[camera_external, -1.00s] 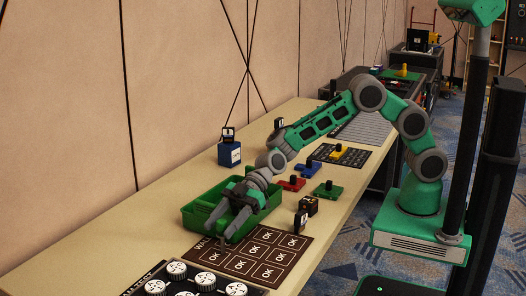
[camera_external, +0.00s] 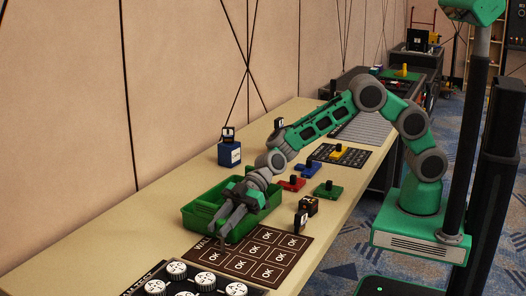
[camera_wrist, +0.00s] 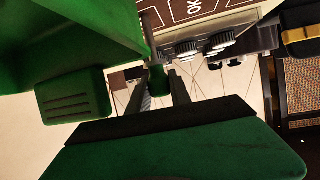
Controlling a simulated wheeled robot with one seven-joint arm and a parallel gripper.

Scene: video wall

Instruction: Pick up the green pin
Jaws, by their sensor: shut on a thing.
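My gripper (camera_external: 219,234) reaches down at the front right of the green bin (camera_external: 190,218). In the wrist view my gripper (camera_wrist: 161,88) has its two dark fingers close on either side of a small dark green piece, the green pin (camera_wrist: 159,79). It is shut on the pin. In the outside view I cannot make out the pin. The green bin (camera_wrist: 60,30) fills the upper left of the wrist view.
Red (camera_external: 291,184), blue (camera_external: 307,169) and green (camera_external: 328,191) knobbed blocks and a small dark cube (camera_external: 308,206) stand to the right. A blue box (camera_external: 229,154) is behind.

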